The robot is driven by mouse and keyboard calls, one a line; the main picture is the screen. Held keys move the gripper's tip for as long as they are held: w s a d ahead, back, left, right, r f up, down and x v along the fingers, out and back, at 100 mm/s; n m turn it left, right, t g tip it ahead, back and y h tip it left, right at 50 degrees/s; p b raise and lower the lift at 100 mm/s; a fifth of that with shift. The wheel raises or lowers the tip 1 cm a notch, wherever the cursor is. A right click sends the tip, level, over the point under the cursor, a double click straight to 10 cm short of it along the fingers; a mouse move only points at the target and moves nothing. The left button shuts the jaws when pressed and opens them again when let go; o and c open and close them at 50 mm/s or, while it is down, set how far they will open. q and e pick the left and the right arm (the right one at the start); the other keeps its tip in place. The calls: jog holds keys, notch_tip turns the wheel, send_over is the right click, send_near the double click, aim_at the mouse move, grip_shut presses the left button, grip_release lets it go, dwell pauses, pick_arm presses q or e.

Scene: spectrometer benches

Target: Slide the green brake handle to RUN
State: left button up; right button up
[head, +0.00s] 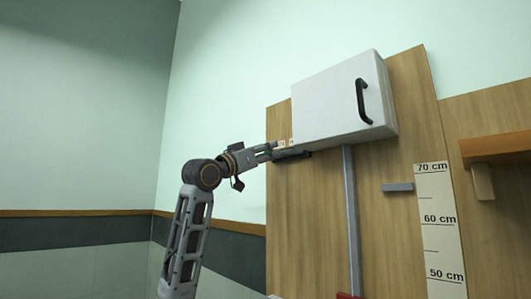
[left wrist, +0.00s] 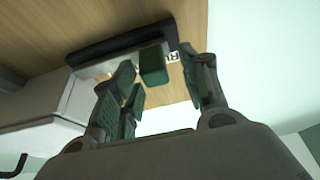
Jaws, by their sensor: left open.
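The green brake handle (left wrist: 153,66) is a small green block on a dark rail (left wrist: 120,42) with a pale label strip, seen in the left wrist view. My left gripper (left wrist: 160,75) is open, one finger on each side of the handle in the picture, with gaps on both sides. I cannot tell how deep the fingertips reach around it. In the head view the left gripper (head: 280,151) is at the panel's left edge, below the white cabinet; the handle cannot be made out there.
The white cabinet (head: 340,105) with a black handle hangs on the wooden panel (head: 305,220), close above and right of the gripper. A grey vertical post (head: 351,220), a height scale (head: 439,230) and a wooden shelf (head: 497,147) are farther right. Space left of the panel is free.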

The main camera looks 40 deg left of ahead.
pick_arm(q)
jog(key=v, duration=1.1)
jog(key=shift+s+a, duration=0.25)
jog(key=shift+s, duration=0.1)
jog(key=shift+f, duration=0.15)
dwell(0.3)
